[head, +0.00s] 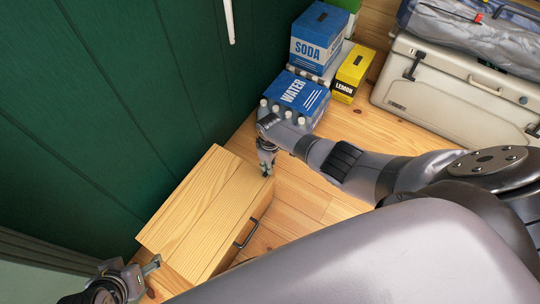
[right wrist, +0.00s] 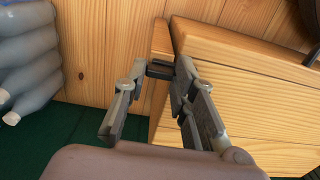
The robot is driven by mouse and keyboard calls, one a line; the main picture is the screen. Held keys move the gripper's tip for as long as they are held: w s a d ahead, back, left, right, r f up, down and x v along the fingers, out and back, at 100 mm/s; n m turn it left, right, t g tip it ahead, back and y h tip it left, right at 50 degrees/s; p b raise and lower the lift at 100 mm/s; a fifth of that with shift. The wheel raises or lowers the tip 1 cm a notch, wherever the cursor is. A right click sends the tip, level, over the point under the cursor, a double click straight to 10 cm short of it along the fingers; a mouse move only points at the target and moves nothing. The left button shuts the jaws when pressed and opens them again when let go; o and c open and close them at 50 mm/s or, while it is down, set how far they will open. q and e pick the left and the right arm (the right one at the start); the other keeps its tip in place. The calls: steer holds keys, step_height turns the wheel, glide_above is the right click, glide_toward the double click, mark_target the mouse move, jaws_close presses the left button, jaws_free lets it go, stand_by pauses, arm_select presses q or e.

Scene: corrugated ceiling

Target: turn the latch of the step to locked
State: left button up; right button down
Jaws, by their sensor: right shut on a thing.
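The step (head: 205,205) is a pale wooden box on the floor against the green wall. My right gripper (head: 266,172) is at its far end in the head view. In the right wrist view the step's wooden side (right wrist: 245,90) fills the right. There a small dark latch (right wrist: 160,69) sits at the edge of the step, between the fingertips of my right gripper (right wrist: 155,85), which is shut on it. The fingers partly hide the latch, so its exact angle is unclear. My left gripper (head: 132,268) is at the lower left, near the step's near end, open and empty.
A dark handle (head: 246,233) is on the step's front. Beyond the step stand a water pack (head: 297,93), a blue soda box (head: 319,38) and a yellow lemon box (head: 352,72). A beige cooler (head: 455,92) is at the back right. Bare plank floor lies right of the step.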

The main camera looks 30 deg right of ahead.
steer(key=c, duration=1.3)
jaws_free()
step_height(320, 180, up, 12)
